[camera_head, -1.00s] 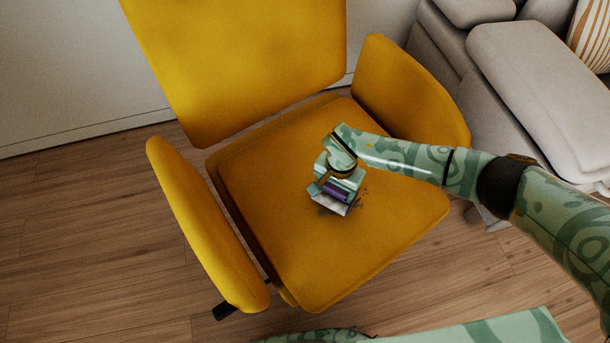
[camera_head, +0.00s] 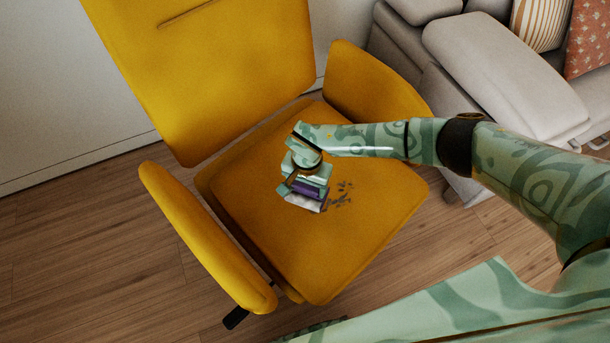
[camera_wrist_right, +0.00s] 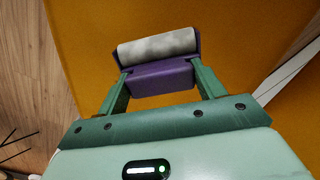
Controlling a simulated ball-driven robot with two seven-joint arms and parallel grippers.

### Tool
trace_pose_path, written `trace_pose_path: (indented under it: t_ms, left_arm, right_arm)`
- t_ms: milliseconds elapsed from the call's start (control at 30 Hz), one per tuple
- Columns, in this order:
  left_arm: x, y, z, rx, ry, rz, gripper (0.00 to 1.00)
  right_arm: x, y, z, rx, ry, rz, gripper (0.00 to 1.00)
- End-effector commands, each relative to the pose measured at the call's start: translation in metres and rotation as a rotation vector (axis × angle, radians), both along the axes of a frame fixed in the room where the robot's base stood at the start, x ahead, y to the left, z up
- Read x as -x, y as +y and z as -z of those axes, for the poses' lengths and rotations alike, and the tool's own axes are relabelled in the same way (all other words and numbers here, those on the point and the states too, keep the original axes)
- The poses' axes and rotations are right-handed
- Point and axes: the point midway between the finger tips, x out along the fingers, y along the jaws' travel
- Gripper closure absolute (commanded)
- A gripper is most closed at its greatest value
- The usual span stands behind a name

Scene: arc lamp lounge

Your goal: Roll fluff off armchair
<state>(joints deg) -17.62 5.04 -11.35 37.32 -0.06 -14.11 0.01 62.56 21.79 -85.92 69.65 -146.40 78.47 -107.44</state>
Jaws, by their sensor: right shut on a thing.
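The yellow armchair (camera_head: 350,240) fills the middle of the head view, its seat facing up. Dark bits of fluff (camera_head: 341,195) lie in a patch on the seat, just right of my right gripper. My right gripper (camera_head: 306,189) is shut on the purple handle of a lint roller (camera_head: 309,203). In the right wrist view the lint roller (camera_wrist_right: 158,46) has a whitish roll with grey smudges, beyond the purple part between my fingers. The roller is at or just above the seat; I cannot tell whether it touches. My left gripper is not in view.
The chair's armrests (camera_head: 207,235) rise on both sides of the seat, and its backrest (camera_head: 215,80) stands behind. A grey sofa (camera_head: 505,75) with cushions is at the upper right. Wooden floor (camera_head: 90,265) is clear at the left.

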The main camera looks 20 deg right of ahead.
Motion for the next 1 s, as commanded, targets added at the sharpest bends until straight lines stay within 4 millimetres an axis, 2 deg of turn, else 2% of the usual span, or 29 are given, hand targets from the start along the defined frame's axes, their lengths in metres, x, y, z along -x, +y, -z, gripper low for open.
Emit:
trace_pose_path:
  t_ms: [33,333,1000]
  left_arm:
    - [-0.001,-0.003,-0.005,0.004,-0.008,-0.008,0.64]
    - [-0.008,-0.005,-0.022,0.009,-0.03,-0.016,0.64]
    - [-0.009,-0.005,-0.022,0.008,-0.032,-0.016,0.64]
  right_arm:
    - [0.0,-0.001,-0.01,0.0,-0.005,0.003,0.5]
    - [0.004,-0.005,-0.034,0.001,-0.004,0.017,0.5]
    - [0.004,-0.006,-0.037,0.0,-0.001,0.017,0.5]
